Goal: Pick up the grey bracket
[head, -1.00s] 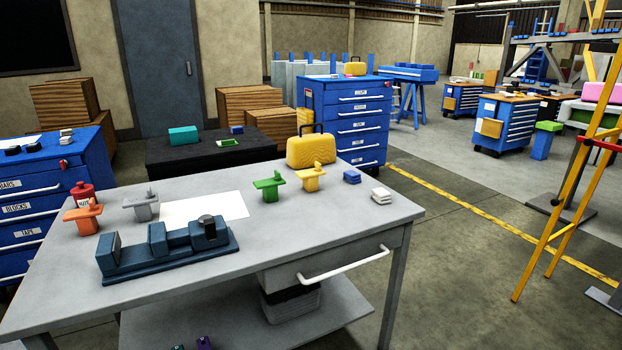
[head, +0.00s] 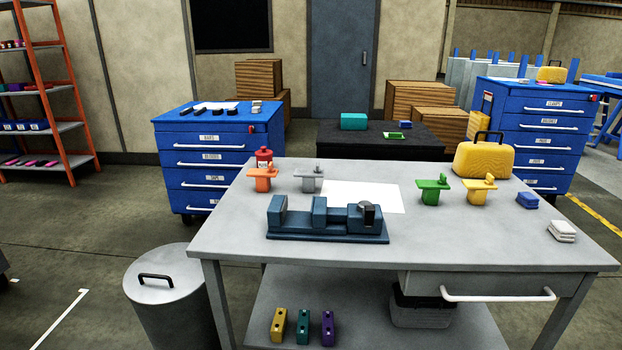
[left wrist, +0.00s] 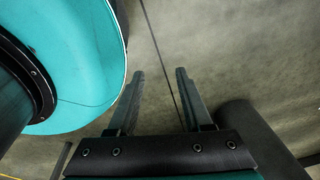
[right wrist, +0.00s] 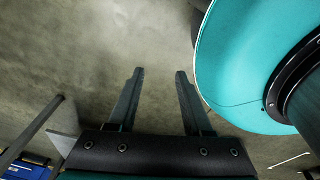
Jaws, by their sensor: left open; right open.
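The grey bracket (head: 309,181) stands upright on the grey workbench (head: 230,225), in the head view. It is between the orange bracket (head: 263,180) on its left and a white sheet (head: 372,196) on its right. A dark blue vise (head: 320,222) sits in front of it. My left gripper (left wrist: 158,72) is open and empty over bare floor in the left wrist view. My right gripper (right wrist: 158,72) is open and empty over bare floor in the right wrist view. Neither gripper shows in the head view.
A red bottle (head: 264,156) stands behind the orange bracket. Green (head: 432,190) and yellow (head: 480,191) brackets, a yellow case (head: 484,161), a blue block (head: 527,200) and white pads (head: 562,231) occupy the bench's right. A lidded bin (head: 168,290) stands at its front left.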

